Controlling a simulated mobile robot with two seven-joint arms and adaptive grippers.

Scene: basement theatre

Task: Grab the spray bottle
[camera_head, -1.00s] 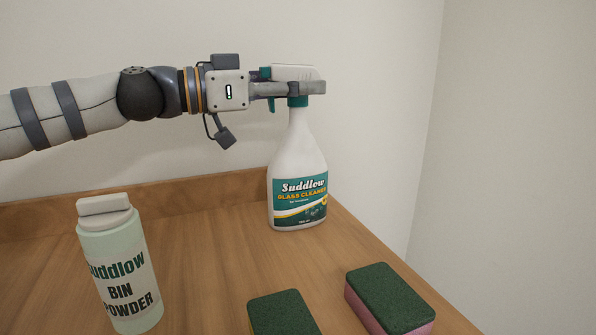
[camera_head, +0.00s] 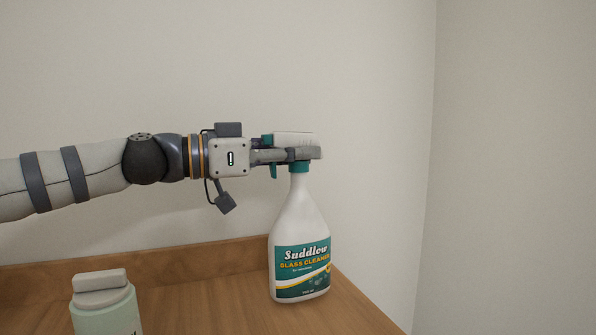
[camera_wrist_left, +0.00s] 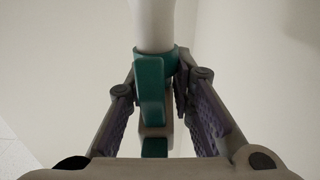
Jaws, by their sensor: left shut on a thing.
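The spray bottle (camera_head: 298,230) is white with a teal collar and trigger and a "Suddlow Glass Cleaner" label. It stands upright at the back right of the wooden surface in the head view; whether its base touches the wood is hard to tell. My left gripper (camera_head: 303,154) comes in level from the left and is shut on the bottle's head, just above the collar. In the left wrist view the teal trigger and collar (camera_wrist_left: 150,80) sit between the two fingers. My right gripper is in neither view.
A pale green bin powder container (camera_head: 103,305) stands at the front left, cut off by the frame. A low wooden ledge (camera_head: 190,258) runs along the back wall. Plain walls (camera_head: 510,150) close in behind and to the right.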

